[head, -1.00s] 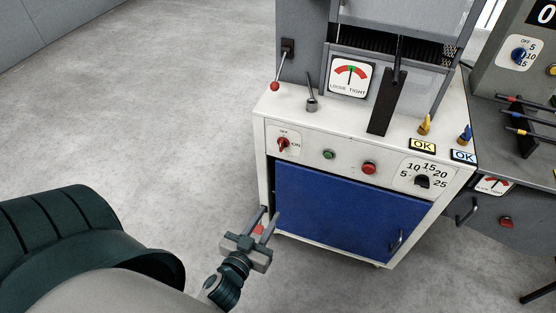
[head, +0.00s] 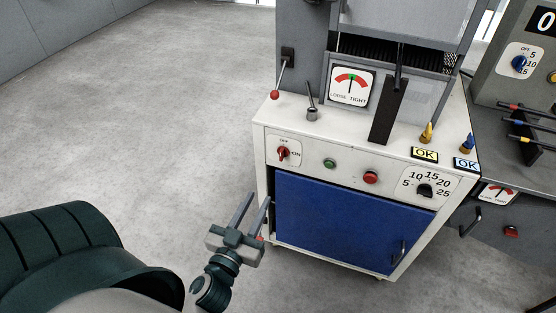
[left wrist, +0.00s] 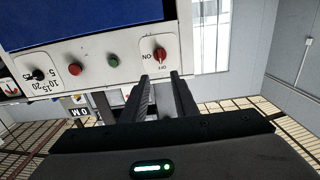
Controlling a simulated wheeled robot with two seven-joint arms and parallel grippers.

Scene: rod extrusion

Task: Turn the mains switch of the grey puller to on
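The grey puller is a cabinet with a white top and front panel (head: 312,175) and a blue door. Its mains switch (head: 283,154) is a red rotary knob at the panel's left end, with OFF above it and ON to its right. In the left wrist view the panel is upside down; the red knob (left wrist: 159,54) stands upright there, in line with the OFF mark. My left gripper (head: 258,198) is open and empty, below and left of the switch, apart from it. In the left wrist view its two fingers (left wrist: 162,80) point toward the knob. My right gripper is not in view.
On the panel, a green button (head: 330,163), a red button (head: 371,177) and a black dial (head: 425,190) sit right of the switch. Floor left of the cabinet is clear.

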